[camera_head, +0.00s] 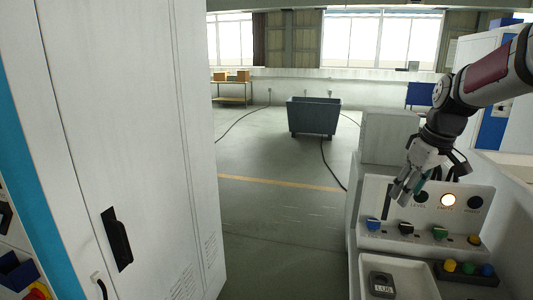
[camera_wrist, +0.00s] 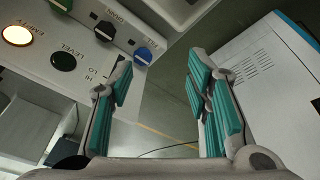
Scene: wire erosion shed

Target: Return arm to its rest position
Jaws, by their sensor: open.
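My gripper (camera_head: 407,188) hangs in front of the upper left part of a pale control panel (camera_head: 377,187). My arm (camera_head: 455,100) reaches in from the right edge. In the wrist view my gripper (camera_wrist: 161,85) is open, its two teal-padded fingers apart with nothing between them. I cannot tell whether a fingertip touches the panel.
A tall white cabinet (camera_head: 130,130) with a black handle (camera_head: 116,239) stands close on the left. A pale tray (camera_head: 400,267) holds a dark labelled block (camera_head: 381,285). Colored buttons (camera_head: 468,268) sit beside it. The floor (camera_head: 270,205) between is open, with a grey bin (camera_head: 313,116) farther back.

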